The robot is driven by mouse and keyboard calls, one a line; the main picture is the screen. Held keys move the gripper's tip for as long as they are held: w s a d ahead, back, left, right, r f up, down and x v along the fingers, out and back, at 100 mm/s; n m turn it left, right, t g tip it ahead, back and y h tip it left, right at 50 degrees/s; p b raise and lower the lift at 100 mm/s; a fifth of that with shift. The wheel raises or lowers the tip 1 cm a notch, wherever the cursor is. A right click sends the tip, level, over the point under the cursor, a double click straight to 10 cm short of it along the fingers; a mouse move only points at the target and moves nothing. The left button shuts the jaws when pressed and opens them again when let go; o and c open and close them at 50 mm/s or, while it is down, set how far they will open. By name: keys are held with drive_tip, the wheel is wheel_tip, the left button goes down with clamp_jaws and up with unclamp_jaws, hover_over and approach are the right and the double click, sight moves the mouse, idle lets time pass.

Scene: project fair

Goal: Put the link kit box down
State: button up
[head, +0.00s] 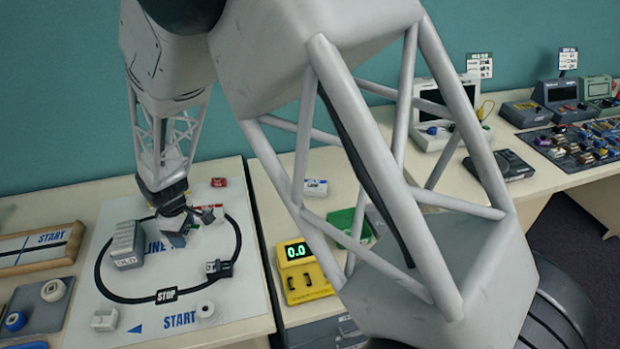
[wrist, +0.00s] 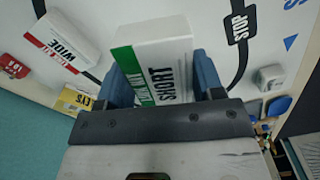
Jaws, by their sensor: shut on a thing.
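The link kit box (wrist: 152,50) is white with a green band and the word SHORT. In the wrist view it sits between the two blue fingers of my gripper (wrist: 160,78), which is shut on it. In the head view my gripper (head: 176,218) is low over the white line-track mat (head: 235,290), inside the black loop. The held box is small and partly hidden there. I cannot tell whether its underside touches the mat.
The mat's front is fairly clear.

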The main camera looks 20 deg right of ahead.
drive_tip(key=w+d+f+m, duration=0.1)
drive_tip(key=w+d, duration=0.4)
drive_tip(key=d, duration=0.7)
drive_tip(key=w+d+f+m, duration=0.1)
drive_tip(key=w+d, duration=0.5)
drive_tip(key=d, duration=0.6)
drive_tip(key=w+d+f+m, duration=0.2)
drive_tip(key=w+d, duration=0.4)
drive_tip(key=d, duration=0.6)
drive_tip(key=shift+w+m, duration=0.25)
drive_tip(key=shift+m, duration=0.15)
drive_tip(key=shift+w, duration=0.15)
drive_tip(key=w, duration=0.5)
drive_tip(key=w+f, duration=0.1)
drive_tip(key=w, duration=0.9)
drive_tip(key=shift+w+d+f, duration=0.15)
drive_tip(key=shift+w+f, duration=0.05)
drive_tip(key=shift+w, duration=0.2)
drive_tip(key=shift+f, duration=1.75)
drive_tip(key=shift+f, duration=0.1)
drive_tip(key=o, duration=0.9)
drive_tip(key=shift+o, duration=0.2)
